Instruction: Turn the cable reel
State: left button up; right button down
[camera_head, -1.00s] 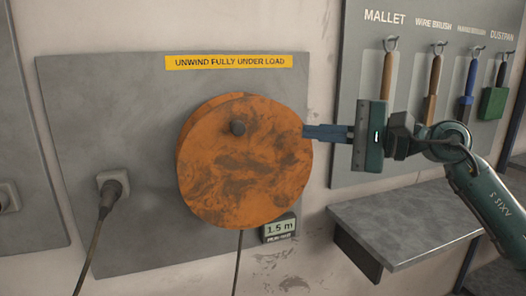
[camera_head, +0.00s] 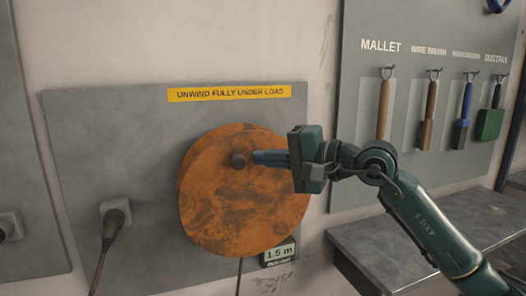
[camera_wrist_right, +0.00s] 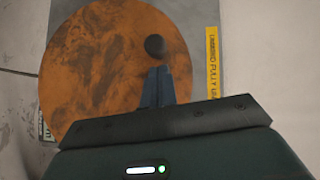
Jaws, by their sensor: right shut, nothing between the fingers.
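The cable reel (camera_head: 243,205) is a round orange disc with dark stains, mounted on a grey wall panel. A small dark knob (camera_head: 239,160) sticks out near its upper edge. My right gripper (camera_head: 256,158) reaches in from the right in front of the reel, with its blue fingers shut and empty, tips close to the knob. In the right wrist view, the knob (camera_wrist_right: 155,46) lies just beyond the fingertips (camera_wrist_right: 157,72); I cannot tell whether they touch it. A display (camera_head: 280,252) under the reel reads 1.5 m. My left gripper is not in view.
A yellow label (camera_head: 229,93) above the reel reads "UNWIND FULLY UNDER LOAD". A plug with a cable (camera_head: 113,216) is at left. A tool board (camera_head: 350,150) with a mallet and brushes hangs right, above a grey shelf (camera_head: 440,235).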

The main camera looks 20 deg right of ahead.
aim_at(242, 162)
jog(key=shift+a+f, duration=0.1)
jog(key=shift+a, duration=0.35)
jog(key=a+n+g+h+p, duration=0.1)
jog(key=a+n+h, duration=0.1)
jog(key=a, duration=0.1)
jog(key=shift+f, duration=0.1)
jog(key=shift+d, duration=0.15)
dwell(0.3)
